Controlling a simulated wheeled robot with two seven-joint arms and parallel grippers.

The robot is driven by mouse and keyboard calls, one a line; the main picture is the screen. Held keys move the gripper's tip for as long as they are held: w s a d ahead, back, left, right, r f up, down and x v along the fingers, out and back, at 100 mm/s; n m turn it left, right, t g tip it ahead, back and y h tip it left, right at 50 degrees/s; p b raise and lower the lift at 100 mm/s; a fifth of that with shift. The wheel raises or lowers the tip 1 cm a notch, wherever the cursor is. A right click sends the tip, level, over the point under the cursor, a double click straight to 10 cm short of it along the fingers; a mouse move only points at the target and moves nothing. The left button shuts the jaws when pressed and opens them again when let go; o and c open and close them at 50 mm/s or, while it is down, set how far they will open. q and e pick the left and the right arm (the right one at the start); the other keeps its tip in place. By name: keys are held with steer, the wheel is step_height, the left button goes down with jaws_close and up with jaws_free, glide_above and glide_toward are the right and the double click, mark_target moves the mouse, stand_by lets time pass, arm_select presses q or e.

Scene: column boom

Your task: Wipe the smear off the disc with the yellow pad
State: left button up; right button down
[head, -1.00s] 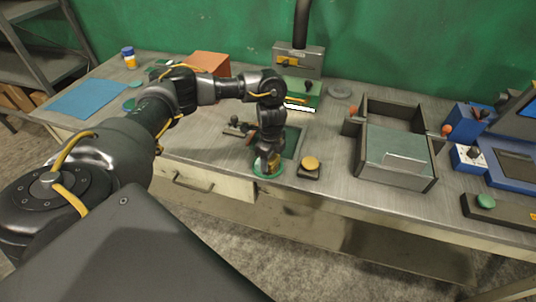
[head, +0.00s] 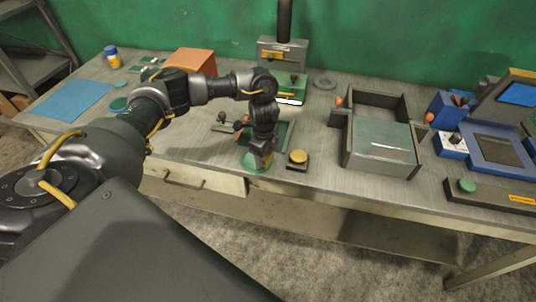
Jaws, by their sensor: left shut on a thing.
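A round green disc (head: 250,166) lies near the front edge of the workbench, left of centre. My left gripper (head: 260,163) points down right over it. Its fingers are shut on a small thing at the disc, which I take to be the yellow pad. The fingers hide most of that thing, and its colour is hard to make out. The gripper also covers part of the disc, and no smear can be made out at this size. My right gripper is not in view.
A yellow round knob on a dark square base (head: 297,158) stands close right of my gripper. A grey open box (head: 381,150) stands farther right, with blue devices (head: 500,152) beyond. A column stand (head: 284,55) is behind. A blue mat (head: 70,101) lies far left.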

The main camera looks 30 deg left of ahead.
mark_target(248, 156)
arm_select(q)
steer(key=shift+s+a+p, duration=0.15)
steer(key=shift+s+a, duration=0.05)
steer(key=shift+a, duration=0.45)
steer(key=shift+s+a+p, duration=0.15)
steer(key=shift+a, duration=0.45)
steer(key=shift+a, duration=0.1)
steer(key=shift+s+a, duration=0.3)
steer(key=shift+a, duration=0.55)
steer(key=shift+s+a, duration=0.25)
steer(key=shift+a, duration=0.55)
steer(key=shift+f, duration=0.1)
step_height(248, 156, up, 5)
steer(key=p, duration=0.6)
steer(key=shift+r+p, duration=0.45)
steer(key=shift+r, duration=0.05)
steer(key=shift+r, duration=0.1)
